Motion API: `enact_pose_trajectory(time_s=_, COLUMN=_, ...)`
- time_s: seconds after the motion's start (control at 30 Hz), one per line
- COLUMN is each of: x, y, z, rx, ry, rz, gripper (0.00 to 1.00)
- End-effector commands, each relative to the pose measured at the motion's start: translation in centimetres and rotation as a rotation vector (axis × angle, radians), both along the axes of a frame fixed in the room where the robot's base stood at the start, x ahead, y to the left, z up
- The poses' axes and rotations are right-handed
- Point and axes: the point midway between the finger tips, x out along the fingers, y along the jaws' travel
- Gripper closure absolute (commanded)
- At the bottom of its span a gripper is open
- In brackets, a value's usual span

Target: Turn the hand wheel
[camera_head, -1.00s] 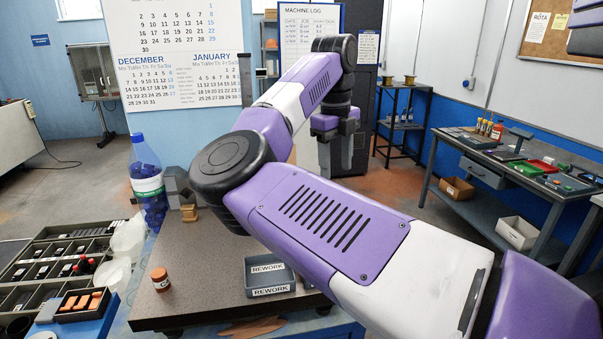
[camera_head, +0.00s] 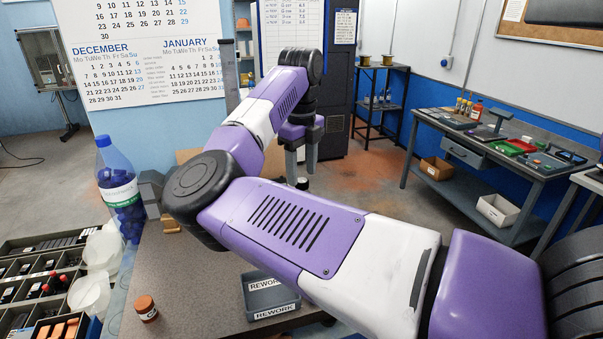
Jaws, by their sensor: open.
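My gripper (camera_head: 301,172) hangs at the end of my purple and white arm, beyond the far side of the bench in this view. Its two grey fingers point down and stand apart, with nothing visible between them. A small dark piece (camera_head: 302,184) with a pale top shows just below the fingertips; I cannot tell what it belongs to. I cannot make out a hand wheel. My arm covers much of the bench top (camera_head: 190,270). A grey block-like device (camera_head: 151,188) stands partly behind my arm's elbow.
A compartment organizer (camera_head: 40,262) is at left. A side bench (camera_head: 455,137) with tools stands at right. Open floor lies between the benches.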

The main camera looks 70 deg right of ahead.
Motion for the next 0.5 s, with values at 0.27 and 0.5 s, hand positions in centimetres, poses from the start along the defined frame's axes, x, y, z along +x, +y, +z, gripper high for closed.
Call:
enact_pose_trajectory(time_s=0.27, x=0.0, y=0.0, z=-1.9, rx=0.000, ry=0.000, rz=0.001, gripper=0.47)
enact_pose_trajectory(time_s=0.5, x=0.0, y=0.0, z=-2.0, rx=0.000, ry=-0.001, rz=0.001, gripper=0.49)
